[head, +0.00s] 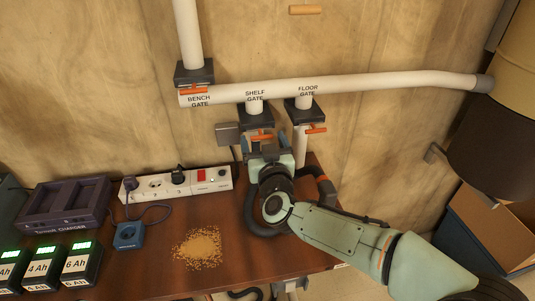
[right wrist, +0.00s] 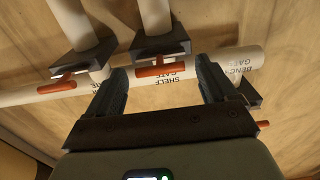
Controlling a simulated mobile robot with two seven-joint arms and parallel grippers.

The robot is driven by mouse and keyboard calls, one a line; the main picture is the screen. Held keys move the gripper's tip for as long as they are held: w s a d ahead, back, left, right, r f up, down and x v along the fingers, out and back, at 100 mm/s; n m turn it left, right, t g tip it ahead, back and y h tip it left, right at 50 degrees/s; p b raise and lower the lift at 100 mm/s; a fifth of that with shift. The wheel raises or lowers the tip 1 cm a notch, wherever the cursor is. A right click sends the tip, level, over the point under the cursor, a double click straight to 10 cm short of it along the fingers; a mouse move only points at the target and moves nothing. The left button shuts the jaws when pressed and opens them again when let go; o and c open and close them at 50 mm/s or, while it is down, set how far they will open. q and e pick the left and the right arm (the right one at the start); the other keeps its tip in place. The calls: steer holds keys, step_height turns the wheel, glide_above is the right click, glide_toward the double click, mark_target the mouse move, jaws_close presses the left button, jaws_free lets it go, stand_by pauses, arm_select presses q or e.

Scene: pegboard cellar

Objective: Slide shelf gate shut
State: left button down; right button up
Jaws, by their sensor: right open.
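The shelf gate (head: 255,112) is a dark block under the white pipe, below the label SHELF GATE, with an orange handle (head: 262,136) at its lower front. My right gripper (head: 268,152) is just below this handle, pointing up at it. In the right wrist view, the shelf gate (right wrist: 160,43) and its orange handle (right wrist: 163,67) lie between and beyond the two spread fingers of the open, empty right gripper (right wrist: 161,84). I see no finger touching the handle. How far the gate's slide is pushed in cannot be told. My left gripper is not in view.
The floor gate (head: 304,103) with its orange handle (head: 316,129) is close on the right; the bench gate (head: 194,74) is at upper left. A grey plate (head: 228,134) sits left of the shelf gate. The bench holds a power strip (head: 176,184), a charger (head: 66,204) and sawdust (head: 198,248).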

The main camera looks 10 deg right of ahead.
steer(key=s, duration=1.3)
steer(key=shift+w, duration=0.1)
